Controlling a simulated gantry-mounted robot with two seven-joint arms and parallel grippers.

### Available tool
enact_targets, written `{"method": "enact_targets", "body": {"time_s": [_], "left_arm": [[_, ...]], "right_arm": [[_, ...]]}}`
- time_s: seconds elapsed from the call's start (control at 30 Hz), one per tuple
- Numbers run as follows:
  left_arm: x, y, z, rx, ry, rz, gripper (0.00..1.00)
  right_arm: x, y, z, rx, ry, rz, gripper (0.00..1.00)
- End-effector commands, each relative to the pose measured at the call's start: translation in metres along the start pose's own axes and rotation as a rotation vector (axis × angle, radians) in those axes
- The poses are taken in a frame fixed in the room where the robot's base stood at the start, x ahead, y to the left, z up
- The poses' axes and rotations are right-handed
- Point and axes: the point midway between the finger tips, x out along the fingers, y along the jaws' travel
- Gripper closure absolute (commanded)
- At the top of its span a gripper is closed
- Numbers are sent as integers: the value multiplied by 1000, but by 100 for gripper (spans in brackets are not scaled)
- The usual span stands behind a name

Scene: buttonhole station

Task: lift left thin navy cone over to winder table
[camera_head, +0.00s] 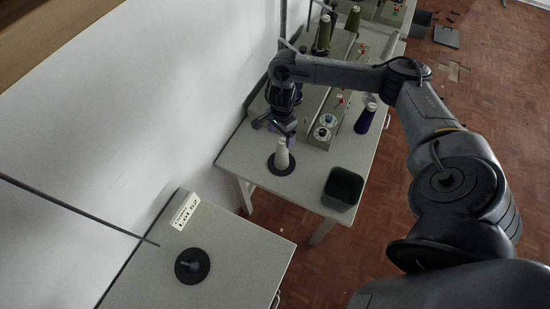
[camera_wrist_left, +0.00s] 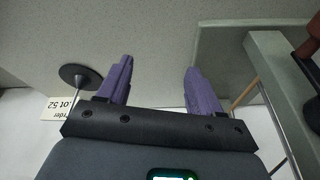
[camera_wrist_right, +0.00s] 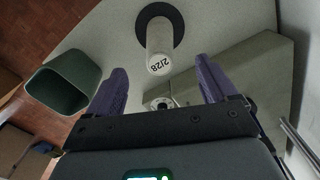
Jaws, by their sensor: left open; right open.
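A navy cone (camera_head: 366,117) stands on the machine table at its right side, apart from both grippers. A whitish cone (camera_head: 282,155) stands on a black disc (camera_head: 272,168) near the table's front; the right wrist view shows it (camera_wrist_right: 159,42) with "2/28" on its top end. My right gripper (camera_head: 281,130) is open and empty, just behind and above this whitish cone. My left gripper (camera_wrist_left: 160,75) is open and empty, seen only in its wrist view. The nearer table (camera_head: 235,240) carries a black disc with a short peg (camera_head: 192,266), bare of any cone.
A dark green bin (camera_head: 343,188) stands at the machine table's front right corner. White and blue spools (camera_head: 325,120) and olive cones (camera_head: 323,33) stand farther back. The wall closes the left side.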

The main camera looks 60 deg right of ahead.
Motion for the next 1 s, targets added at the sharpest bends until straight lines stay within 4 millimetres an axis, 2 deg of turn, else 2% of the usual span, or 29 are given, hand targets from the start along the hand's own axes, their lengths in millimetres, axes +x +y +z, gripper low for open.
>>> {"method": "enact_targets", "body": {"time_s": [0.03,0.2,0.47,0.8,1.0], "left_arm": [[7,2,2,-2,0,3,35],[10,4,4,-10,-3,12,35],[9,4,3,-11,-2,12,35],[2,1,1,-3,-1,3,35],[2,0,1,1,-1,0,35]], "right_arm": [[13,2,0,1,-1,5,15],[32,1,0,1,0,3,15],[44,1,-1,3,0,2,15],[84,2,-6,2,0,2,15],[92,1,-6,2,1,-1,15]]}}
